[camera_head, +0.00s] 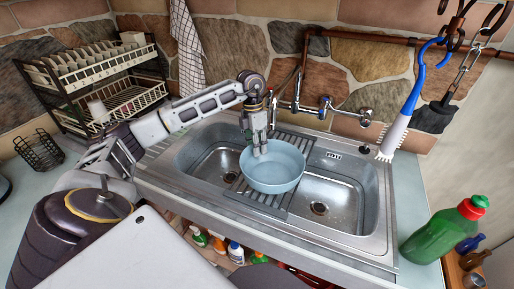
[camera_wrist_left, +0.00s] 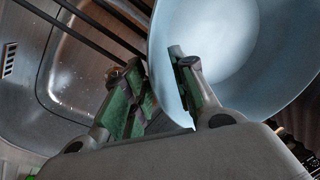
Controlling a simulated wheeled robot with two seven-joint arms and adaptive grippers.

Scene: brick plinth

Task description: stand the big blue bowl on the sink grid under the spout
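The big blue bowl (camera_head: 274,172) is upright over the dark sink grid (camera_head: 262,199), between the two basins. It appears to rest on the grid, but its base contact is hidden. The spout and tap (camera_head: 292,106) are just behind it. My left gripper (camera_head: 260,150) is at the bowl's far left rim, pointing down. In the left wrist view, its fingers (camera_wrist_left: 160,75) straddle the rim of the bowl (camera_wrist_left: 235,60), one inside and one outside. They are close together, and whether they press on the wall is unclear. My right gripper is not in view.
A dish rack (camera_head: 110,85) stands at the back left, with a wire basket (camera_head: 39,151) near it. A white brush (camera_head: 396,135) hangs at the right. A green bottle (camera_head: 440,235) stands at the front right. Both sink basins look empty.

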